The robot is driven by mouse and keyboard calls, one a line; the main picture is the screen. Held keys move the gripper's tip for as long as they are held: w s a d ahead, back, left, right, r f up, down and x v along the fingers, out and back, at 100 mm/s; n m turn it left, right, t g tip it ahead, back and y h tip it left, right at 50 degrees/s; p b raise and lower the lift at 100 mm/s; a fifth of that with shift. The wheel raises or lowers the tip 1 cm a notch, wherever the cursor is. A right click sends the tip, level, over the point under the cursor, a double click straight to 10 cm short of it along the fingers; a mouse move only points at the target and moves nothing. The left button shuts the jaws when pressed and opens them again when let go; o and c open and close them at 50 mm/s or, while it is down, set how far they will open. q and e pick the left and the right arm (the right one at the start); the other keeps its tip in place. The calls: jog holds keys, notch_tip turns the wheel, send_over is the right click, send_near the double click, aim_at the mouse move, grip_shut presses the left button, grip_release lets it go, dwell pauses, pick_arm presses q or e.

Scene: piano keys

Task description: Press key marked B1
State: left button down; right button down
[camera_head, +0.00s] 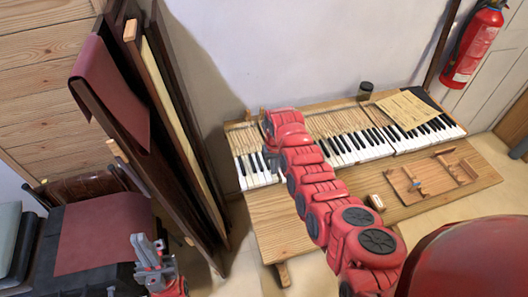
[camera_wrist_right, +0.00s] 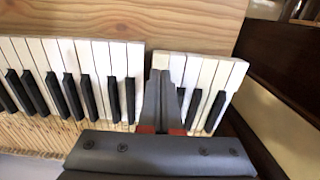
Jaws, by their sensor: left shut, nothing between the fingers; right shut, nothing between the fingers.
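The piano keyboard (camera_head: 355,145) lies on a wooden bench, with white and black keys; no B1 marking is readable. My right gripper (camera_wrist_right: 167,78) is shut and empty. In the right wrist view its fingertips lie over a white key (camera_wrist_right: 160,60) beside a gap in the keyboard; whether they touch it I cannot tell. In the head view my right arm crosses the keyboard and hides some keys, and the right gripper (camera_head: 271,160) is over the left section. My left gripper (camera_head: 148,253) is shut and empty at lower left, far from the keys.
A wooden tray (camera_head: 440,181) with tools lies on the bench at right. A dark jar (camera_head: 366,88) and a paper sheet (camera_head: 408,108) are behind and over the keys. Tall dark panels (camera_head: 180,120) lean left of the keyboard. A fire extinguisher (camera_head: 474,45) hangs at the right.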

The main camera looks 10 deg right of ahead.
jog(key=shift+f+b, duration=0.95)
jog(key=shift+f, duration=0.3)
jog(key=shift+r, duration=0.1)
jog(key=shift+r, duration=0.1)
jog(key=shift+r+p, duration=1.1)
jog(key=shift+r, duration=0.7)
notch_tip(320, 180, up, 5)
jog(key=shift+r+p, duration=0.1)
jog(key=shift+p, duration=0.7)
